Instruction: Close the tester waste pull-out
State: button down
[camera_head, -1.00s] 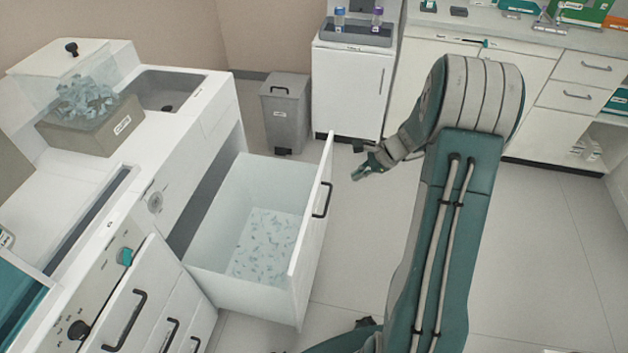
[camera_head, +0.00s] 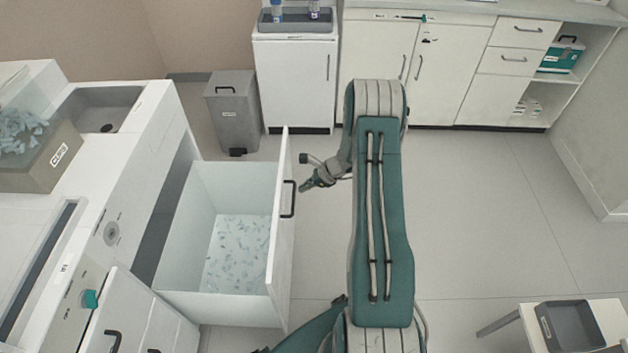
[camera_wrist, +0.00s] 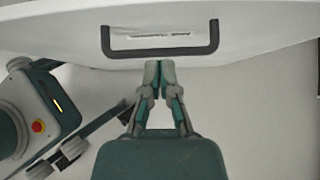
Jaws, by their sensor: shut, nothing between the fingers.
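The waste pull-out (camera_head: 283,240) stands open from the white counter on the left in the head view. Its bin is bare inside except for many small pale scraps on its floor. A dark bar handle (camera_head: 288,198) is on its front panel, and the handle (camera_wrist: 160,50) also shows across the top of the wrist view. My gripper (camera_head: 305,188) is just right of the front panel, near the handle. In the wrist view my gripper (camera_wrist: 158,66) has its fingertips together, empty, just below the handle. Whether they touch the panel I cannot tell.
A grey pedal bin (camera_head: 236,112) stands behind the pull-out. A white cabinet (camera_head: 295,80) and more cupboards line the back wall. A small table with a dark tray (camera_head: 570,325) is at the lower right. The floor right of my arm is clear.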

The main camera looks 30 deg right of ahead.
aim_at(281, 193)
jog(key=w+a, duration=0.1)
jog(key=a, duration=0.1)
jog(key=w+a+f, duration=0.1)
jog(key=a, duration=0.1)
jog(key=shift+w, duration=0.3)
jog(key=shift+w+a, duration=0.15)
